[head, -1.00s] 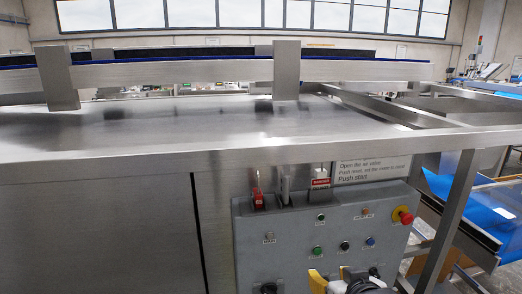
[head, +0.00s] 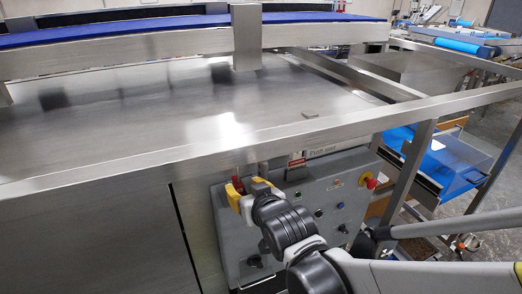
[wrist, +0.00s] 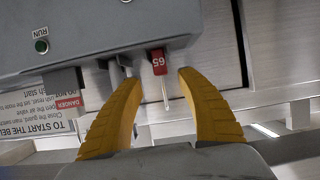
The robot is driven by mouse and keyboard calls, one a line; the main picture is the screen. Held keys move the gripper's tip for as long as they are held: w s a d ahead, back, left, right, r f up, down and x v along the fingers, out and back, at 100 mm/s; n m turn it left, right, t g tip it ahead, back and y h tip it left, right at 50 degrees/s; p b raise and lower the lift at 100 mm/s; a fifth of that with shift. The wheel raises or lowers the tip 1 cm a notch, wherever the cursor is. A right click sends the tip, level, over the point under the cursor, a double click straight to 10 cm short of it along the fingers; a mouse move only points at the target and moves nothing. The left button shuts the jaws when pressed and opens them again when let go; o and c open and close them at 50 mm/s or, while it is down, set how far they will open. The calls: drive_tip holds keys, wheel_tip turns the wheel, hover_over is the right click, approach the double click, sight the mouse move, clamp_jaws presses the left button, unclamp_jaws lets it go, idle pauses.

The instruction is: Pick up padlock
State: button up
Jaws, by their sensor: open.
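The red padlock (wrist: 159,61) bears the number 65 and sits at the edge of the grey control box, between my fingers as seen in the wrist view. Its thin pale shackle (wrist: 166,95) points toward the palm. In the head view the padlock (head: 238,186) shows only as a small red patch, partly hidden by my yellow fingers. My gripper (wrist: 156,78) is open, with one finger on each side of the padlock and a visible gap to both. My gripper (head: 245,188) is at the box's upper left corner in the head view.
The grey control box (head: 232,230) carries buttons and a red emergency knob (head: 368,180). A metal counter (head: 150,110) overhangs it. Beside the padlock are metal fittings, a danger tag (wrist: 68,103) and an instruction sign (wrist: 65,128). A blue tray (head: 450,165) stands at right.

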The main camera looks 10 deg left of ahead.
sight(239, 182)
drive_tip(key=x, duration=0.5)
drive_tip(key=shift+a+r, duration=0.1)
drive_tip(key=shift+r, duration=0.05)
clamp_jaws()
